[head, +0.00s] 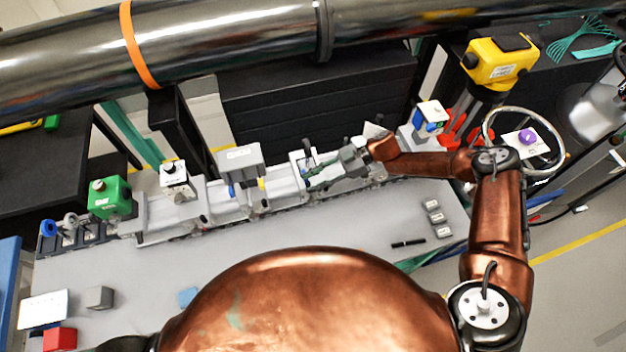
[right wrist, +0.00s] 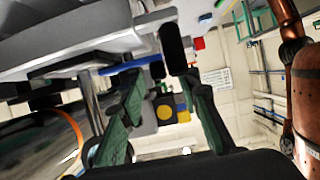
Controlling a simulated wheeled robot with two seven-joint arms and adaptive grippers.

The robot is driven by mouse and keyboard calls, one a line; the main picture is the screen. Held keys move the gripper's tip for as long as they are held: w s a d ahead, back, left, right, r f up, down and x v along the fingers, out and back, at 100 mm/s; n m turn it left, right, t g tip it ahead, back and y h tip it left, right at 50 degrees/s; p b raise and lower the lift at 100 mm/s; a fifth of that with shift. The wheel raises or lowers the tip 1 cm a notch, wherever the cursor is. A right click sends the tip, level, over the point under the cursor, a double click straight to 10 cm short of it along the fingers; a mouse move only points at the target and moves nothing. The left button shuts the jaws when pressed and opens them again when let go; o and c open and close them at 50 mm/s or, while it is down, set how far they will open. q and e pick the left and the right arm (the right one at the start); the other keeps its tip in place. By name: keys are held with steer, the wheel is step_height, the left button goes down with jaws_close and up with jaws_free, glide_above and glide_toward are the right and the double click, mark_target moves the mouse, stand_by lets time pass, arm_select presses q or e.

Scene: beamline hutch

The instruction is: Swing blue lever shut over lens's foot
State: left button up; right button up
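My right gripper (head: 318,176) reaches in from the right to the long grey rail. Its green fingers stand apart in the right wrist view (right wrist: 165,88), with no object visibly clamped between them. A dark rounded upright piece (right wrist: 172,48) shows just beyond the fingertips; I cannot tell if they touch it. A small blue part (head: 232,190), possibly the blue lever, shows on the rail's front left of the gripper, beside a white-topped block (head: 239,157). A blue bar also shows in the right wrist view (right wrist: 132,66). The lens and its foot cannot be made out clearly. My left gripper is out of view.
A green box (head: 109,198) and a white box (head: 174,174) stand toward the rail's left end. A blue-and-white unit (head: 431,117) stands at the right. A large steel pipe (head: 220,40) crosses above. The grey table front (head: 330,222) is mostly clear, with a black pen (head: 408,243).

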step_height(320, 180, up, 10)
stand_by(0.6)
stand_by(0.4)
